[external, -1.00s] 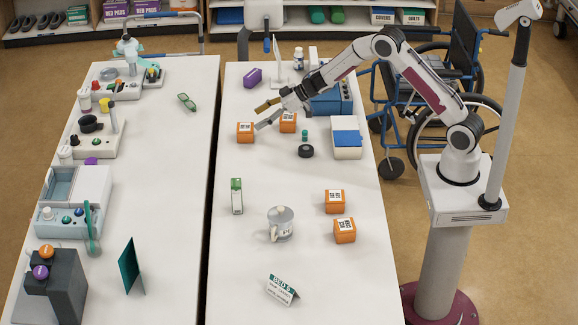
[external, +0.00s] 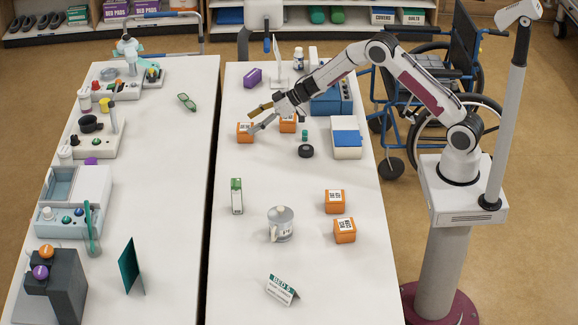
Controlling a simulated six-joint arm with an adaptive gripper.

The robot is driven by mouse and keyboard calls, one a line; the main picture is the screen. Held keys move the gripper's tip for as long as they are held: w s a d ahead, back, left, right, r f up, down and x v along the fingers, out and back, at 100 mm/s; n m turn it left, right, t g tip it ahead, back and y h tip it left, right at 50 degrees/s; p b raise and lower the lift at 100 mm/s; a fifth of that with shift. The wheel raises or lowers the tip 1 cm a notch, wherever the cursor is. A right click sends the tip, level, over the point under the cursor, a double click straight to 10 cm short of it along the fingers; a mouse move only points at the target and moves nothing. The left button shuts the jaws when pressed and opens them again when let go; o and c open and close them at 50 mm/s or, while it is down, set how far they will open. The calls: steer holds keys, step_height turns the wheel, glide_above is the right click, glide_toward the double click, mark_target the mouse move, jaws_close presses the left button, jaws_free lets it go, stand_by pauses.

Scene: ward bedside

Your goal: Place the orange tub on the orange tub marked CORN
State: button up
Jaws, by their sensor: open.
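Several orange tubs with white labels stand on the right-hand table; the print is too small to tell which is marked CORN. One orange tub (external: 245,133) is at the table's left side, and another orange tub (external: 287,125) is to its right, partly hidden by my gripper. A third orange tub (external: 334,202) and a further orange tub (external: 345,231) stand close together nearer the front right. My gripper (external: 252,118) is open, its fingers spread and pointing left, near the leftmost tub. I cannot tell whether a finger touches that tub. Nothing shows between the fingers.
A black roll (external: 306,151) and a white box with a blue top (external: 346,140) are right of the gripper. A green-and-white carton (external: 237,196), a lidded mug (external: 281,224) and a BED 5 sign (external: 282,289) stand nearer the front. The table's middle has free room.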

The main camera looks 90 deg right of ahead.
mark_target(245, 127)
steer(key=shift+x, duration=2.1)
steer(key=shift+f, duration=0.1)
steer(key=c, duration=1.5)
steer(key=shift+r, duration=5.05)
